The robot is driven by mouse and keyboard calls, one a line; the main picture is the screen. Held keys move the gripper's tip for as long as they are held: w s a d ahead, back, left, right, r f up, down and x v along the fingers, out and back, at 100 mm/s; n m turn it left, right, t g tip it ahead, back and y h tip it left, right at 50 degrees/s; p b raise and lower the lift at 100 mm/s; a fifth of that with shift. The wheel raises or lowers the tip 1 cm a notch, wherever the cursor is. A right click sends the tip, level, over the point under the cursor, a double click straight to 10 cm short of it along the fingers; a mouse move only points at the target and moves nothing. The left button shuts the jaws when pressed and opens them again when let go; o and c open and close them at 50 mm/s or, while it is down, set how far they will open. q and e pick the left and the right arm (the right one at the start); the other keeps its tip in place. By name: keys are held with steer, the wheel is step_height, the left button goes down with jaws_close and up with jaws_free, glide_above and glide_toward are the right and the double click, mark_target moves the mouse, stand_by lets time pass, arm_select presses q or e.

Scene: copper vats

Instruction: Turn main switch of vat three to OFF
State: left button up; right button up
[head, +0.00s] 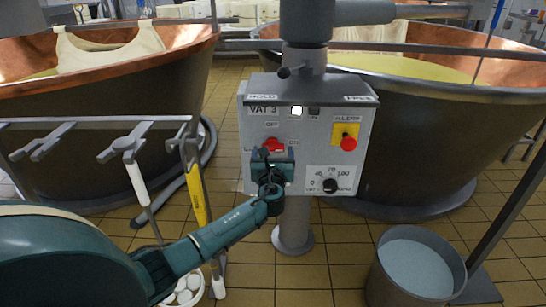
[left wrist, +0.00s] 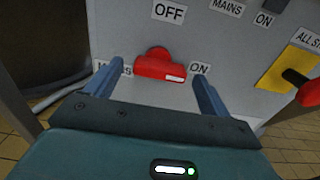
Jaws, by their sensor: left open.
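The grey control box labelled VAT 3 (head: 258,180) stands on a post in the middle of the head view. Its red main switch (head: 273,143) sits at the left of the panel, under an OFF label. In the left wrist view the red switch (left wrist: 160,66) lies nearly level, its white mark at the right end beside the ON label (left wrist: 200,69). The OFF label (left wrist: 168,12) is above it. My left gripper (head: 271,157) is open just in front of the switch, one finger to each side, with no clear contact. My right gripper is out of view.
A lit white lamp (head: 297,111), a red stop button (head: 348,143) on yellow and a black dial (head: 330,186) share the panel. Copper vats (head: 100,100) stand either side. A grey bucket (head: 412,266) is at lower right. A bar with hanging tools (head: 90,122) is left.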

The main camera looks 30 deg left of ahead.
arm_select(q)
steer(key=shift+w+a, duration=0.1)
steer(key=shift+w, duration=0.1)
steer(key=c, duration=1)
